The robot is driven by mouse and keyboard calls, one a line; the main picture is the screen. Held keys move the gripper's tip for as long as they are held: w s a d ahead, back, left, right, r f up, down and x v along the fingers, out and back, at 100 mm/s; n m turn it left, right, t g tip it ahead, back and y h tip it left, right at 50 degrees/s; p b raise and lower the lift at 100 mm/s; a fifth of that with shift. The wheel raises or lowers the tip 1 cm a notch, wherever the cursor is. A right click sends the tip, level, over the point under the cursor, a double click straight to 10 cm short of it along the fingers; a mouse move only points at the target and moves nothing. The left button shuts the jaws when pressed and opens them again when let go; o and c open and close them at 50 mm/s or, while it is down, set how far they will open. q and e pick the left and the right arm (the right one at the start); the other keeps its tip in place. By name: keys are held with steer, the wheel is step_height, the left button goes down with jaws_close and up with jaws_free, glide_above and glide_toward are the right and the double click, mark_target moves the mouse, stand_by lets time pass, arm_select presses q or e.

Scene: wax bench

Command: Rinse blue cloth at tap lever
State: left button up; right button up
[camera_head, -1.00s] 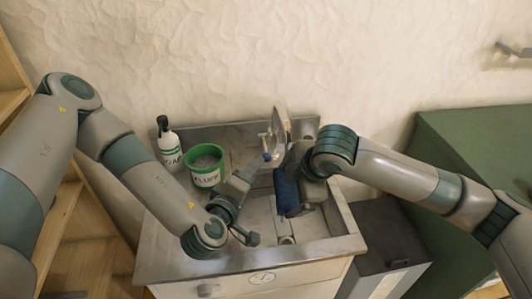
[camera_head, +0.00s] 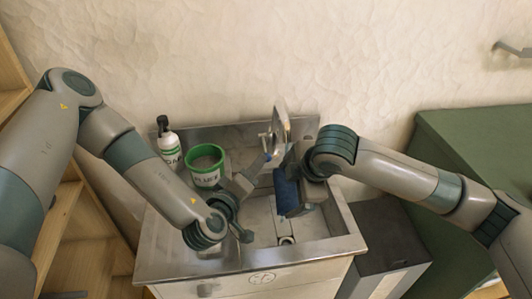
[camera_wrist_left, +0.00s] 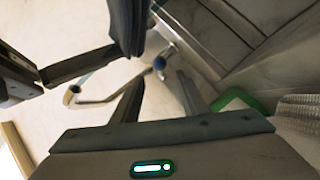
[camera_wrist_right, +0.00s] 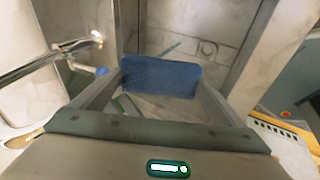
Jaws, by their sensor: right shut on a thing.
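The blue cloth (camera_head: 286,192) hangs over the sink basin, gripped by my right gripper (camera_head: 294,178). In the right wrist view the cloth (camera_wrist_right: 160,76) spans between the two fingertips. The tap (camera_head: 279,128) stands at the back of the sink; its lever has a blue tip (camera_head: 267,156). The lever tip also shows in the left wrist view (camera_wrist_left: 159,63) and the right wrist view (camera_wrist_right: 102,71). My left gripper (camera_head: 258,168) is just in front of the lever. In the left wrist view its fingers (camera_wrist_left: 160,85) are apart, with the lever tip seen beyond the gap.
A white soap bottle (camera_head: 168,145) and a green-rimmed bucket (camera_head: 205,178) stand at the sink's back left. The sink rim (camera_head: 345,243) is clear at the front right. A wooden shelf (camera_head: 85,225) is at left, a green cabinet (camera_head: 470,140) at right.

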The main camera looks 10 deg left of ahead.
mark_target(266, 151)
arm_select(q)
steer(key=x, duration=1)
steer(key=shift+c, duration=0.2)
jaws_close()
